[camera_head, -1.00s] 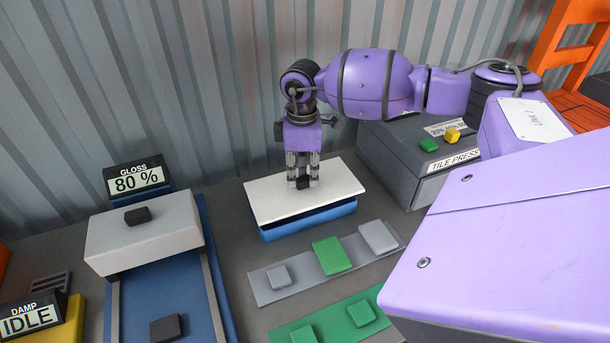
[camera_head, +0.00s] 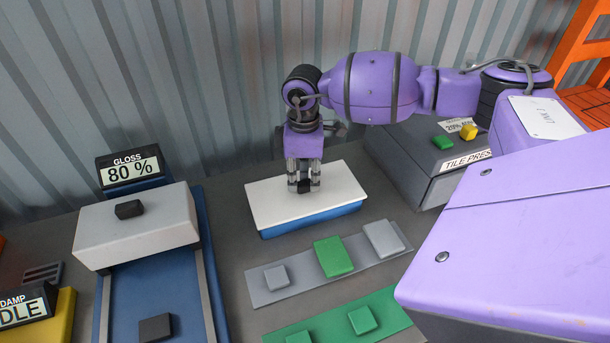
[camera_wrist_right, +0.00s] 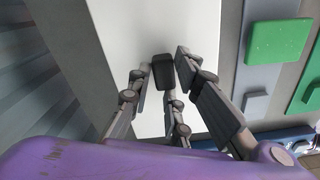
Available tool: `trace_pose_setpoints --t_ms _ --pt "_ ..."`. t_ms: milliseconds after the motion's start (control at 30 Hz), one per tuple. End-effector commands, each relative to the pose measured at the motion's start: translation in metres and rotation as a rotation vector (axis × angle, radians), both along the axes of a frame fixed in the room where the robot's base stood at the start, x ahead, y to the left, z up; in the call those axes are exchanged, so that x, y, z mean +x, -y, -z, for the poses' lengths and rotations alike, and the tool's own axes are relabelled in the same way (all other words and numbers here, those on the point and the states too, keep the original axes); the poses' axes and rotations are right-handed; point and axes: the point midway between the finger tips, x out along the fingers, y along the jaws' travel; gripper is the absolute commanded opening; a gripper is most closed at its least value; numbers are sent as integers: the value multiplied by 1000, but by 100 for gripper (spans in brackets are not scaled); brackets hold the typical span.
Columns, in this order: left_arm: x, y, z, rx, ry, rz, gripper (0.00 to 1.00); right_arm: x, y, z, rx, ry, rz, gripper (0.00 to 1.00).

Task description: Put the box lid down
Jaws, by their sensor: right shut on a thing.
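The white box lid (camera_head: 335,190) lies over the blue box (camera_head: 312,220) in the middle of the head view. A thin strip of the blue wall shows below the lid's front edge. The lid appears nearly level; whether it rests fully on the rim I cannot tell. My right gripper (camera_head: 303,186) points straight down and is shut on the lid's black knob. The right wrist view shows the fingers around the knob (camera_wrist_right: 164,72), with the white lid (camera_wrist_right: 125,30) beneath. My left gripper is not in view.
A grey strip (camera_head: 300,284) and a green strip (camera_head: 385,308) with tiles lie in front of the box. The tile press (camera_head: 420,165) stands to the right. The gloss machine (camera_head: 140,235) stands to the left. A corrugated wall (camera_head: 230,80) is close behind.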

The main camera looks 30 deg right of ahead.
Motion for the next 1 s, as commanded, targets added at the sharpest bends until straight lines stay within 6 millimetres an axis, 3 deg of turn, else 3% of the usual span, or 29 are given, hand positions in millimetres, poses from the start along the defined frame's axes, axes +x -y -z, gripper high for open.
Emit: trace_pose_setpoints --t_ms 167,200,333,733,1000 --pt "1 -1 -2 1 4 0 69 0 0 3 1 1 1 0" --pt "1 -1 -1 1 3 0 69 0 0 3 0 0 1 22" --pt "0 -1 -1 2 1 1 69 0 0 3 1 -1 1 37" --pt "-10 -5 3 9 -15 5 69 0 0 -5 0 1 0 37" --pt "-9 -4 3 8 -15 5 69 1 0 -58 0 4 0 37"
